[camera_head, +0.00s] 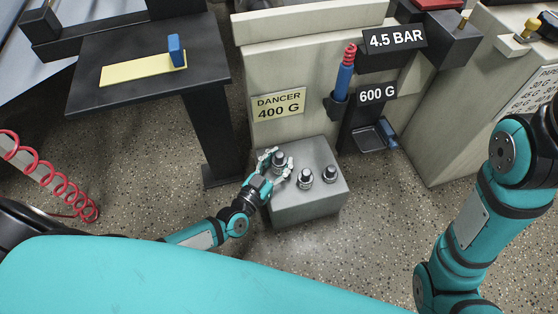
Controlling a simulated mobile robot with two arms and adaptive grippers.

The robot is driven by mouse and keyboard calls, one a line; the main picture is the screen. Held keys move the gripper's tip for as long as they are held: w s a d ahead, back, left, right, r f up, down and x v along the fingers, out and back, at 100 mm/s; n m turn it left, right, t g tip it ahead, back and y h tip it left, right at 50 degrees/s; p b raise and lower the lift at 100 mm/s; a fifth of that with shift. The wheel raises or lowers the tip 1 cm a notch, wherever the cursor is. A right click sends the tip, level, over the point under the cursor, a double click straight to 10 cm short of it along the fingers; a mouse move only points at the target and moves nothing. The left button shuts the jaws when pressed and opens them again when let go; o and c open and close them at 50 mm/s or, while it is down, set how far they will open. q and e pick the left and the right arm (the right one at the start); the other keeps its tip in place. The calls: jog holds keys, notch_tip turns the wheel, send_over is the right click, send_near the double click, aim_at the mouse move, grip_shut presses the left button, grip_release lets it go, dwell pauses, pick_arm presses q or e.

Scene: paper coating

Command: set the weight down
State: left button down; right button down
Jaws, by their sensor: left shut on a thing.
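My left gripper (277,160) reaches in from the left over a grey block (306,211). It is shut on a weight (279,163), a small dark cylinder with a knob, at the left of the block's top. I cannot tell whether that weight touches the block. Two similar weights stand upright on the block: a middle weight (305,180) and a right weight (330,174). My right arm shows at the right, but its gripper is out of view.
A beige cabinet (300,70) behind bears a "DANCER 400 G" label (279,106), a "600 G" label (376,94) and a "4.5 BAR" sign (395,40). A dark table (205,80) holds a yellow strip (130,70). A red coiled hose (45,172) hangs left.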

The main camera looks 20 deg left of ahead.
pick_arm(q)
jog(key=shift+r, duration=0.1)
jog(key=shift+f, duration=0.2)
jog(key=c, duration=0.7)
grip_release()
jog(key=shift+f, duration=0.1)
